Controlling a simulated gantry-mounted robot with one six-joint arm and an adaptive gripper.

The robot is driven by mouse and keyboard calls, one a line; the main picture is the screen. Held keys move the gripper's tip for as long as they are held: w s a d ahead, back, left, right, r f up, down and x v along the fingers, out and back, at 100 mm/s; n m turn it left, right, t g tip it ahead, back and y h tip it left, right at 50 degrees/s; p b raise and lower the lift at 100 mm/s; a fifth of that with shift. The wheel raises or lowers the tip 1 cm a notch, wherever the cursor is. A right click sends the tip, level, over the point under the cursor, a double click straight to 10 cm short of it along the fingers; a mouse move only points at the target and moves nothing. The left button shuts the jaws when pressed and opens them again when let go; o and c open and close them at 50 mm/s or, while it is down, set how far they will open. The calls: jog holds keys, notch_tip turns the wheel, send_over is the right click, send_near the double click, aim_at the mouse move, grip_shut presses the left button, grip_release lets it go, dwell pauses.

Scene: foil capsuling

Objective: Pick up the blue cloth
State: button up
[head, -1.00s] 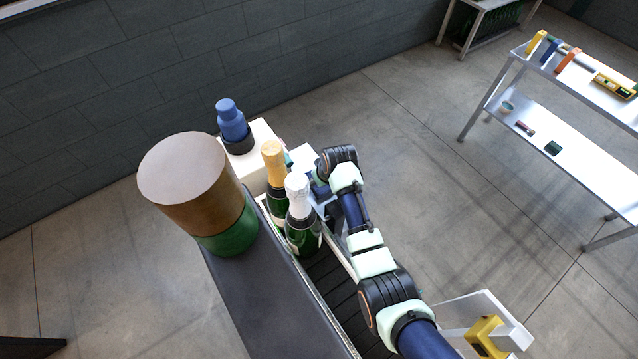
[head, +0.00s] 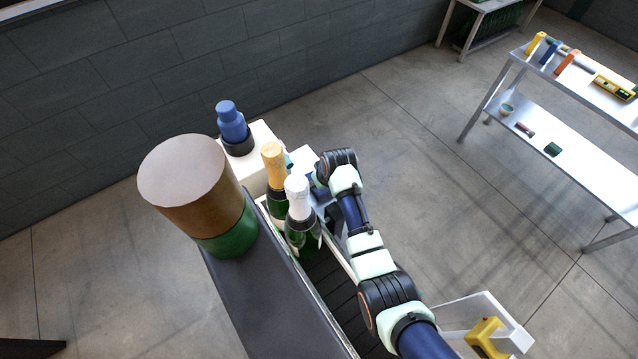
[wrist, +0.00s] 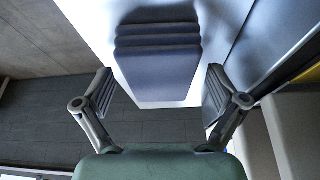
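The blue cloth (wrist: 158,68) shows in the wrist view as a folded grey-blue stack on a white surface (wrist: 100,22). My gripper (wrist: 160,88) is open, with one finger on each side of the cloth's near part and a gap on both sides. I see no contact between fingers and cloth. In the head view my arm's wrist is beside the bottles, and its links and the bottles largely hide the gripper. I cannot make out the cloth clearly there.
A green bottle with gold foil (head: 274,165) and one with white foil (head: 298,200) stand close to my arm on the conveyor line. A blue-topped device (head: 232,125) and a large brown-and-green cylinder (head: 190,190) are to the left. A shelf table (head: 560,140) stands right.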

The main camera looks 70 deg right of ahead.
jog(key=c, duration=1)
jog(key=shift+r, duration=0.1)
notch_tip(320, 180, up, 20)
jog(key=p, duration=0.2)
jog(key=shift+r+p, duration=0.2)
jog(key=shift+p, duration=0.15)
jog(key=o, duration=0.5)
jog(key=c, duration=0.5)
jog(key=shift+o, duration=0.2)
